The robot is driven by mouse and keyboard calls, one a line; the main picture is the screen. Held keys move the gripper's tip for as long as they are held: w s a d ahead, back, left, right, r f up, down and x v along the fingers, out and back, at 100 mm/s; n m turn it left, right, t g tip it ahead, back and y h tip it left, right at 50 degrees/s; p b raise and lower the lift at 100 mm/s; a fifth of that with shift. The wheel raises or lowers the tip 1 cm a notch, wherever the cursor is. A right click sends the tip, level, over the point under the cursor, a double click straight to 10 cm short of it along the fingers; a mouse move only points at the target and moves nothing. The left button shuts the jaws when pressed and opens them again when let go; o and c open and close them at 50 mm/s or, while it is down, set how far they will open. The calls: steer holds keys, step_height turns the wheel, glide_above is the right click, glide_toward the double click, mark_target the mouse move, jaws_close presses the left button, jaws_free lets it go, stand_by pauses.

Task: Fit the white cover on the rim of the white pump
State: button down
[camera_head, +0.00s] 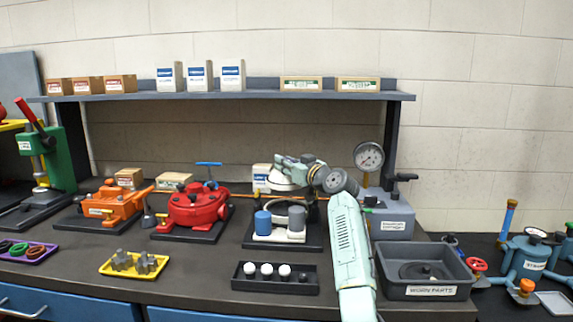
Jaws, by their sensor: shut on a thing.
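The white pump (281,238) sits on a dark base plate in the middle of the bench, with a blue cylinder (262,223) and a grey cylinder (296,219) on it. My gripper (285,174) is shut on the white cover (280,184), a shallow round piece. In the picture the cover shows above the blue cylinder, apart from the pump. My gripper and arm partly hide the cover's top. The pump's rim is too small to make out clearly.
A red pump (196,208) stands left of the white pump. A black tray (275,282) with white knobs lies in front. The worn parts bin (427,291) and a gauge unit (390,222) are at the right. A shelf (230,95) with boxes spans the back.

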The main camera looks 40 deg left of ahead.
steer(key=shift+f+b, duration=1.55)
steer(key=shift+f, duration=0.65)
steer(key=shift+s+d, duration=0.1)
steer(key=shift+d, duration=0.05)
steer(key=shift+f+b, duration=1)
steer(key=shift+f, duration=0.55)
steer(key=shift+s+f, duration=0.1)
steer(key=shift+f, duration=0.15)
steer(key=shift+a, duration=0.25)
